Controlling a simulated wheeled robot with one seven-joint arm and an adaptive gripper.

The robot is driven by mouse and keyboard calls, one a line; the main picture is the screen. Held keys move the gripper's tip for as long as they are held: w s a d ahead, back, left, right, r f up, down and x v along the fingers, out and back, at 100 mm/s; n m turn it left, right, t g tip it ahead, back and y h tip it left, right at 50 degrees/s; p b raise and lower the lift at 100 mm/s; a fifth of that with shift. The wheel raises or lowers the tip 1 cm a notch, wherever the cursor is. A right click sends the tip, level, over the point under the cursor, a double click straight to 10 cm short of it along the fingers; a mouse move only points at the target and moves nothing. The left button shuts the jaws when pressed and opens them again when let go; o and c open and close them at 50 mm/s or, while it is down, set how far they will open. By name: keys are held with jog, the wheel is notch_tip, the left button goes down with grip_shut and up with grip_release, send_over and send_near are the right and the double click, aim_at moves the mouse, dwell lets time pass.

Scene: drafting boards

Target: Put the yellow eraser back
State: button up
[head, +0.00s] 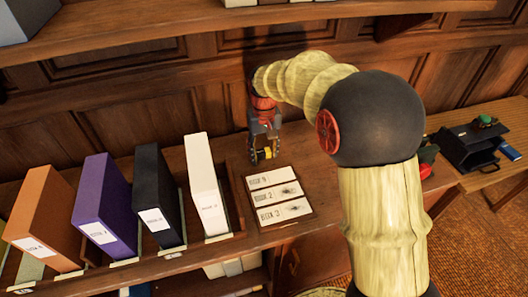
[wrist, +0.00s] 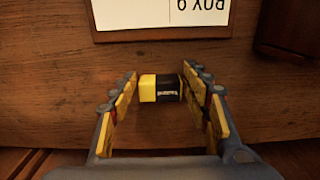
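The yellow eraser (wrist: 148,88), a small block with a black sleeve (wrist: 170,88), is between the fingertips of my gripper (wrist: 160,90) in the wrist view. Its long side runs across from finger to finger. A thin gap shows at its left end; its right end is close to or touching the right finger. My gripper is open around it. In the head view my gripper (head: 264,152) points down low over the wooden desk, with a bit of yellow (head: 267,152) between its fingers. I cannot tell whether the eraser rests on the wood.
A framed card board (head: 281,222) with labels lies just in front of my gripper. White (head: 207,185), black (head: 155,190), purple (head: 103,208) and orange (head: 46,222) box files stand to the left. A black open box (head: 466,148) stands on a side bench at right. A panelled wall is behind.

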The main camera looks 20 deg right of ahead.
jog(key=shift+o, duration=1.1)
jog(key=shift+b, duration=0.45)
notch_tip(320, 180, up, 8)
jog(key=p, duration=0.4)
jog(key=shift+s+d, duration=0.15)
jog(key=shift+d, duration=0.2)
